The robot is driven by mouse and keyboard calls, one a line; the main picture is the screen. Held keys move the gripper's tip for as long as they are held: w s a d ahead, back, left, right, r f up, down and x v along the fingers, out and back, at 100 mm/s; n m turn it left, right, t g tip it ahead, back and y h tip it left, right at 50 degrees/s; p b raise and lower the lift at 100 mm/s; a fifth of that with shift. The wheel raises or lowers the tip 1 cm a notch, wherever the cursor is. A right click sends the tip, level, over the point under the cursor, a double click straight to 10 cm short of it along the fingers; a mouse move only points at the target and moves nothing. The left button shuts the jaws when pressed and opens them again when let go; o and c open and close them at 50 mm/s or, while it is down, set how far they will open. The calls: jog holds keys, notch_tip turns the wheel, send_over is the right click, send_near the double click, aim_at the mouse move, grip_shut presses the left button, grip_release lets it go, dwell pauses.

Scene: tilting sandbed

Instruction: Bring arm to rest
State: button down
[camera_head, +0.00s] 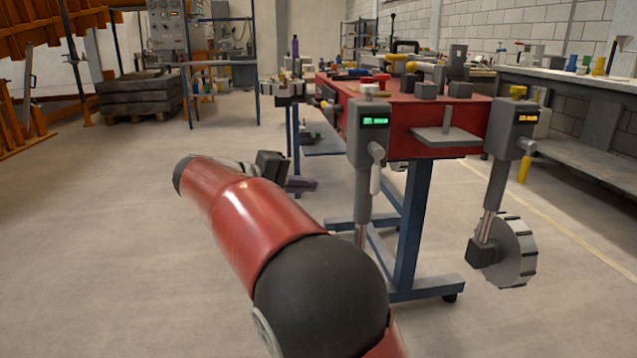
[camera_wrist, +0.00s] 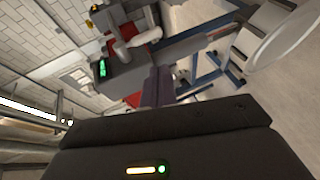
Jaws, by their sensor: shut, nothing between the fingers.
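My red arm (camera_head: 235,210) reaches forward from the bottom of the head view, with a black rounded joint nearest the camera. My gripper (camera_head: 312,184) shows beyond the arm, in front of the red cart and apart from it. In the wrist view my gripper (camera_wrist: 160,72) has its dark purple fingers together, with nothing seen between them. Part of the wrist is hidden behind the red arm link in the head view.
A red-topped cart (camera_head: 350,108) on blue legs carries several tools and blocks. Two grey instruments with lit displays, one green (camera_head: 368,130) and one amber (camera_head: 515,122), hang at its front. A long grey bench (camera_head: 600,85) stands right. Floor at left (camera_head: 100,240) is clear.

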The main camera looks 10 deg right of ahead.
jog(key=shift+a, duration=0.15)
jog(key=s+d+f+g+y+p, duration=0.15)
jog(key=s+d+y+p, duration=0.25)
jog(key=s+d+y, duration=0.55)
jog(key=s+f+m+t+y+p, duration=0.1)
jog(key=s+f+y+p, duration=0.1)
jog(key=s, duration=0.9)
jog(key=s+a+f+m+y+p, duration=0.1)
jog(key=s+f+m+y+p, duration=0.1)
jog(key=s, duration=0.9)
jog(key=shift+f+t+p, duration=0.2)
jog(key=shift+t+p, duration=0.15)
jog(key=shift+p, duration=0.3)
jog(key=shift+a, duration=0.1)
